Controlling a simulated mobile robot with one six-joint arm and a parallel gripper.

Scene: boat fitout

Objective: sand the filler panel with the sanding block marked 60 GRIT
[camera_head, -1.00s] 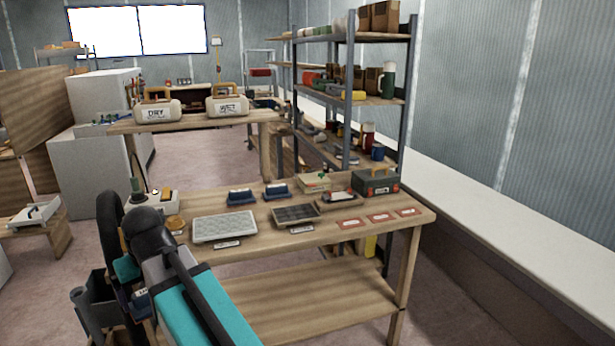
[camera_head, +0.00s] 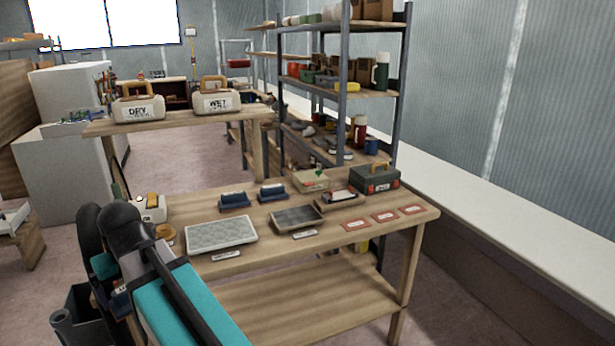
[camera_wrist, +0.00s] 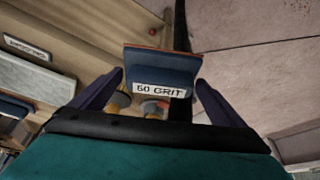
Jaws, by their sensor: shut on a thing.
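In the wrist view my gripper (camera_wrist: 160,76) is shut on a dark blue sanding block (camera_wrist: 163,69) with a white label reading 60 GRIT and a reddish edge. In the head view my arm mostly hides the gripper, at the left end of the workbench. A pale, speckled panel (camera_head: 221,234) lies flat on the bench with a small label in front. A darker panel (camera_head: 297,217) lies to its right, also labelled. The labels are too small to read, so I cannot tell which is the filler panel. The held block is apart from both panels.
Two blue blocks (camera_head: 235,200) (camera_head: 272,192) stand behind the panels. A dark toolbox (camera_head: 375,179) and red-bordered cards (camera_head: 385,216) are at the bench's right. DRY (camera_head: 139,110) and WET (camera_head: 217,101) containers stand on a table behind. A shelving rack (camera_head: 401,95) stands behind right.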

